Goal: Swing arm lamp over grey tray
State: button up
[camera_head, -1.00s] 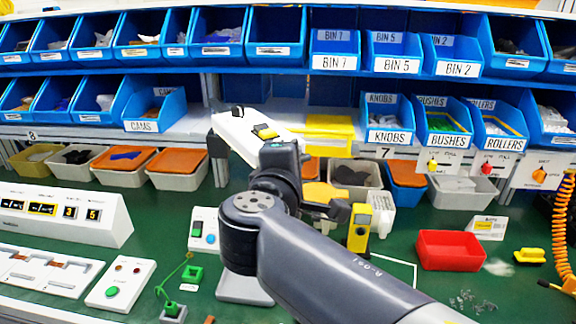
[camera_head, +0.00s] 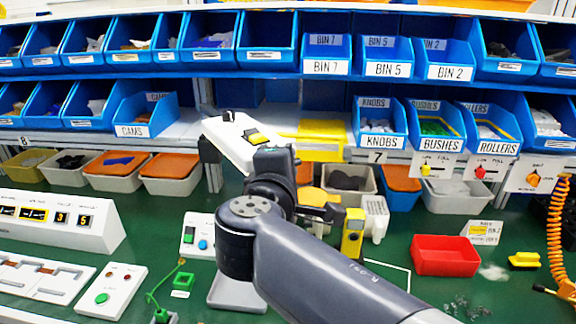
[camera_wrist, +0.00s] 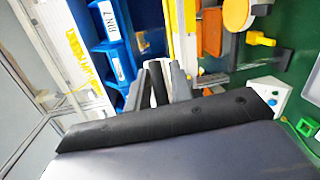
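A light grey tray (camera_head: 455,203) stands at the back right, under the small white switch cards. My arm crosses the middle of the head view and hides part of the lamp's near end. In the wrist view my gripper (camera_wrist: 160,78) shows two grey fingers, apart. The fingers are hidden in the head view.
Two rows of blue bins line the back. A red tray (camera_head: 445,262) sits on the green bench to the right, with a yellow block (camera_head: 353,233) standing left of it. A white switch box (camera_head: 202,233) and a green-button box (camera_head: 112,291) stand at left. An orange coiled cable (camera_head: 557,235) hangs at right.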

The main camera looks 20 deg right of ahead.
jog(key=b+v, duration=0.1)
jog(key=v, duration=0.9)
jog(key=shift+s+a, duration=0.2)
jog(key=shift+s, duration=0.15)
jog(key=shift+r, duration=0.1)
jog(key=shift+w+d, duration=0.1)
dwell(0.5)
jog(key=shift+p+x, duration=0.5)
jog(key=shift+x, duration=4.55)
